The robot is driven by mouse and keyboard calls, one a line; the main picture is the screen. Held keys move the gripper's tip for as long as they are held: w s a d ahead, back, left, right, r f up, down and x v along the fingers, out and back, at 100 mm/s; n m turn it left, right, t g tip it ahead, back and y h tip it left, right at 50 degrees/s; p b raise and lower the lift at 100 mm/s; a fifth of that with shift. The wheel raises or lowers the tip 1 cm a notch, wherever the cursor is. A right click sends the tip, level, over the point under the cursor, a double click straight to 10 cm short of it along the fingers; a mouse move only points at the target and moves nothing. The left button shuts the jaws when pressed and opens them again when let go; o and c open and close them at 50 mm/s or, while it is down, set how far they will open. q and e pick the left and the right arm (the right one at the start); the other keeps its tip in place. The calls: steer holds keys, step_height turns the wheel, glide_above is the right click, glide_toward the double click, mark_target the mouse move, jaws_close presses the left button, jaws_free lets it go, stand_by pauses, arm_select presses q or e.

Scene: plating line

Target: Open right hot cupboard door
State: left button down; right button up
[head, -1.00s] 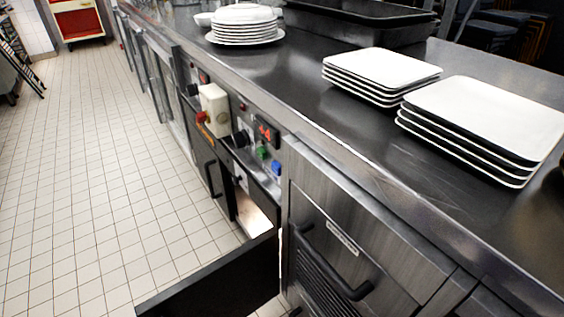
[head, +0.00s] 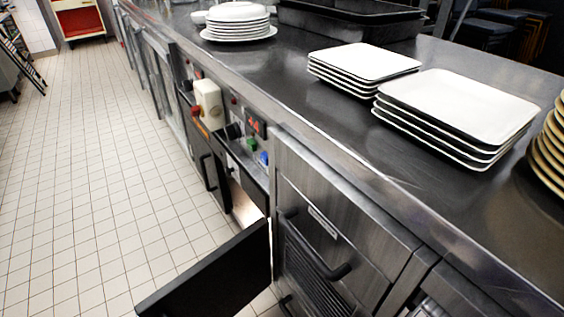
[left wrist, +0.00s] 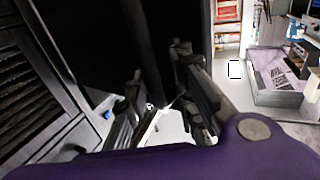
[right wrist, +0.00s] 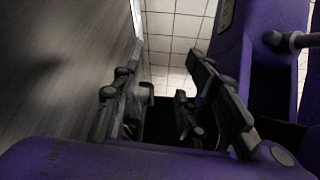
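In the head view the right hot cupboard door (head: 205,280) is a black panel. It stands swung out over the floor, hinged at its right side. Part of the lit cupboard inside (head: 247,207) shows behind it. The left door (head: 203,160), with a black handle, looks shut. Neither gripper shows in the head view. In the left wrist view my left gripper (left wrist: 157,65) has its fingers apart, with a dark upright surface beyond them. In the right wrist view my right gripper (right wrist: 158,65) has its fingers apart, near a grey metal front. I cannot tell whether either touches the door.
A steel counter (head: 300,100) runs above the cupboard. It bears square white plates (head: 450,105), round plates (head: 238,20) and black trays (head: 350,25). A control panel (head: 240,130) sits above the cupboard opening. A steel unit with a bar handle (head: 315,255) is to the right. Tiled floor (head: 90,190) is free at left.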

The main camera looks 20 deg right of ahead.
arm_select(q)
steer(key=c, duration=1.8)
jaws_free()
steer(key=shift+w+d+r+h, duration=0.1)
steer(key=shift+d+h, duration=0.2)
steer(key=shift+d, duration=0.65)
steer(key=shift+o, duration=0.3)
steer(key=shift+d, duration=0.15)
arm_select(e)
steer(key=shift+w, duration=0.15)
arm_select(q)
steer(key=v, duration=1.2)
steer(key=shift+a, duration=0.45)
arm_select(e)
steer(key=shift+w+a+t, duration=0.2)
steer(key=shift+w+t, duration=0.1)
steer(key=shift+w, duration=0.95)
steer(key=shift+s, duration=0.1)
